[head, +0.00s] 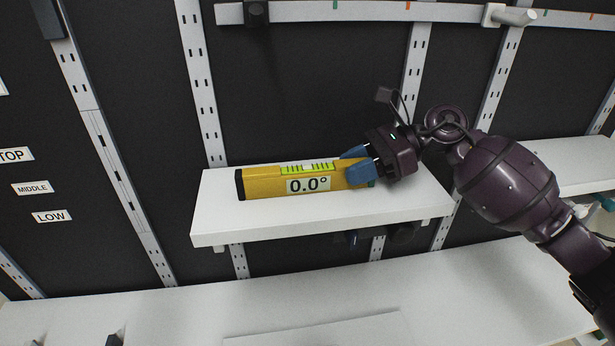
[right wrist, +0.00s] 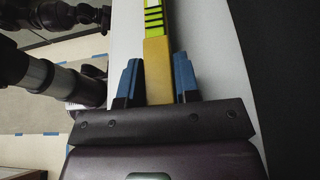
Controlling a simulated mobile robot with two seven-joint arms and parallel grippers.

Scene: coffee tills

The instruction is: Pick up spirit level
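The yellow spirit level (head: 262,184) has a black left end, a green striped strip on top and a front display reading 0.0°. It lies lengthwise along the white shelf (head: 415,199). My right gripper (head: 359,165) is at its right end, with one blue finger in front and one behind. The level's right end is partly hidden by the fingers. My left gripper is not in view.
A black wall with slotted white uprights (head: 197,80) stands behind the shelf. A rail with a peg (head: 515,16) runs above. A white counter (head: 180,312) lies below. Labels TOP (head: 15,154), MIDDLE and LOW are at the left. The shelf is bare in front of the level.

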